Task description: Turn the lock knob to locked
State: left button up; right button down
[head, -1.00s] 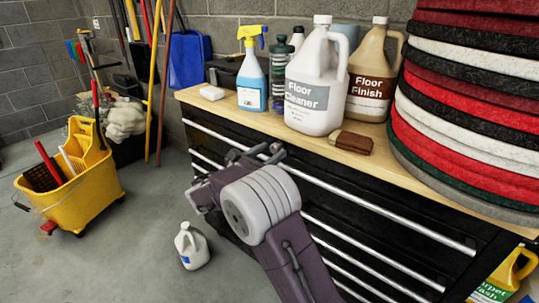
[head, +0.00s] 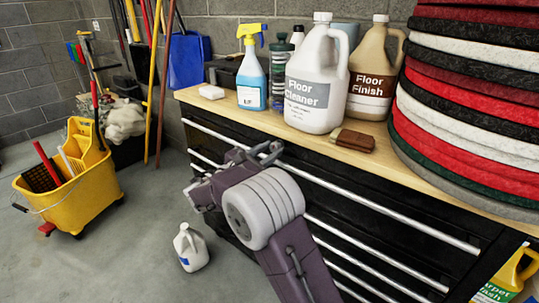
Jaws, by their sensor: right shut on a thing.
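The lock knob itself is not visible; my right gripper hides the upper front of the black drawer cabinet (head: 340,190) where it closes. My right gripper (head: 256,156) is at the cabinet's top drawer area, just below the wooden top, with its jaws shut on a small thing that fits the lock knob. Its grey wrist and purple arm come up from the bottom of the head view and cover part of the drawers. I cannot see which way the knob points. My left gripper is not in view.
On the wooden top (head: 222,107) stand a spray bottle (head: 251,80), a Floor Cleaner jug (head: 314,85), a Floor Finish jug (head: 372,75) and a stack of pads (head: 470,95). A yellow mop bucket (head: 70,195) and white jug (head: 190,248) stand on the floor at left.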

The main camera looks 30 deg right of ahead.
jog(key=m+b, duration=0.2)
jog(key=m, duration=0.1)
jog(key=m+b, duration=0.1)
jog(key=shift+f+m, duration=0.25)
jog(key=shift+m, duration=0.05)
jog(key=m+b, duration=0.9)
jog(key=shift+r+m+b, duration=0.15)
jog(key=shift+m+b, duration=0.35)
jog(key=shift+m, duration=0.1)
jog(key=c, duration=1.1)
grip_release()
jog(key=shift+o, duration=0.2)
